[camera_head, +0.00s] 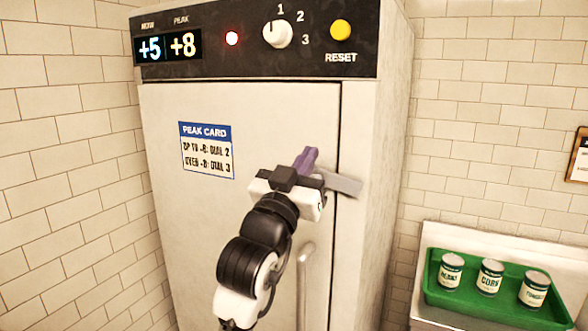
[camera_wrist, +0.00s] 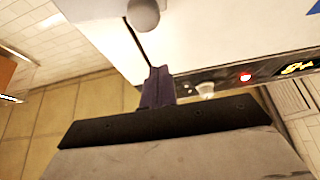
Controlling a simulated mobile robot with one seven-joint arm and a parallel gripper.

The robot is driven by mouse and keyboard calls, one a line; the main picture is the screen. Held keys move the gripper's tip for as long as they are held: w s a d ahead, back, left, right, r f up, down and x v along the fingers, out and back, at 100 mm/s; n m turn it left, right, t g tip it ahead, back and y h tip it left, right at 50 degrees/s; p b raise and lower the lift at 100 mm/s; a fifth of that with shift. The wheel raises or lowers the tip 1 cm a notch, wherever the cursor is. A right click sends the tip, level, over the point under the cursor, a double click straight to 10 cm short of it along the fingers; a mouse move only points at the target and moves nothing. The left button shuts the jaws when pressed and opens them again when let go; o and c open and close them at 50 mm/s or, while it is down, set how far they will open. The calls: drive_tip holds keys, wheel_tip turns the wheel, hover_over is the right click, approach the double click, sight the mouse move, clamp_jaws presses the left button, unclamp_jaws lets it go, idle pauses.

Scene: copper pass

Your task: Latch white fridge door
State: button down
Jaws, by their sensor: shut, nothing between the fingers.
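The white fridge door (camera_head: 215,215) looks closed, with a narrow dark seam along its right edge. A flat grey latch bar (camera_head: 343,184) crosses that seam, tilted slightly down to the right. Its left end is hidden behind my gripper (camera_head: 306,158). My gripper's purple fingers are shut and empty, in front of the door by the bar. I cannot tell whether they touch it. In the wrist view the fingers (camera_wrist: 155,85) are together near the door's seam, and the latch bar cannot be made out. A vertical door handle (camera_head: 306,280) is below my gripper.
The top panel (camera_head: 206,61) shows NOW +5 and PEAK +8, a lit red lamp (camera_head: 232,38), a dial (camera_head: 277,34) and a yellow reset button (camera_head: 341,30). A peak card (camera_head: 207,150) is on the door. At right, a green tray (camera_head: 455,303) holds three cans.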

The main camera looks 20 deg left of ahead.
sight(332, 184)
drive_tip(key=shift+w+f, duration=0.3)
drive_tip(key=shift+f, duration=0.6)
drive_tip(key=shift+w+f, duration=0.3)
drive_tip(key=shift+f, duration=0.6)
drive_tip(key=shift+f+n+p, duration=0.1)
drive_tip(key=shift+n+p, duration=0.2)
drive_tip(key=shift+a+f+n+y+b, duration=0.25)
drive_tip(key=shift+f+n+y+b, duration=0.45)
drive_tip(key=shift+y, duration=0.1)
drive_tip(key=shift+r, duration=0.25)
